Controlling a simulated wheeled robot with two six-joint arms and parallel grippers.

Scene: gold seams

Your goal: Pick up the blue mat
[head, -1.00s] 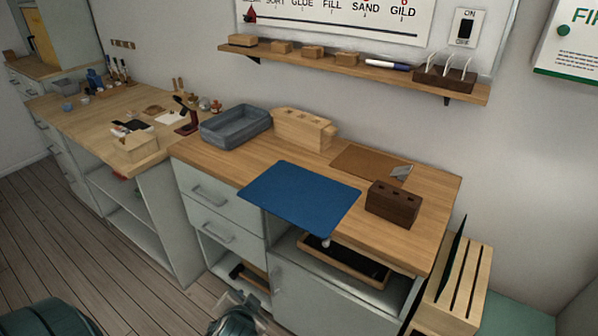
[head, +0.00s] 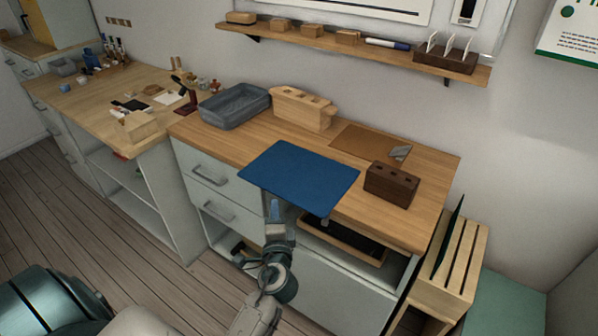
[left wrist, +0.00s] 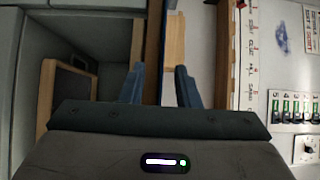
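The blue mat (head: 300,175) lies flat on the wooden worktop (head: 345,115), with its front part hanging out over the front edge. My left gripper (head: 275,210) is just at the mat's front edge in the head view, coming up from below. In the left wrist view the mat (left wrist: 154,50) shows nearly edge-on as a dark blue strip. My left fingers (left wrist: 158,80) are apart, one on each side of that strip, with gaps still visible. The upper finger is hidden by the mat in the head view. My right gripper is not in view.
A dark wooden block with holes (head: 391,184) stands right of the mat, by a brown board (head: 365,143). A grey bin (head: 234,106) and a pale wooden holder (head: 303,108) stand behind. An open shelf with a tray (head: 345,243) is below the overhang.

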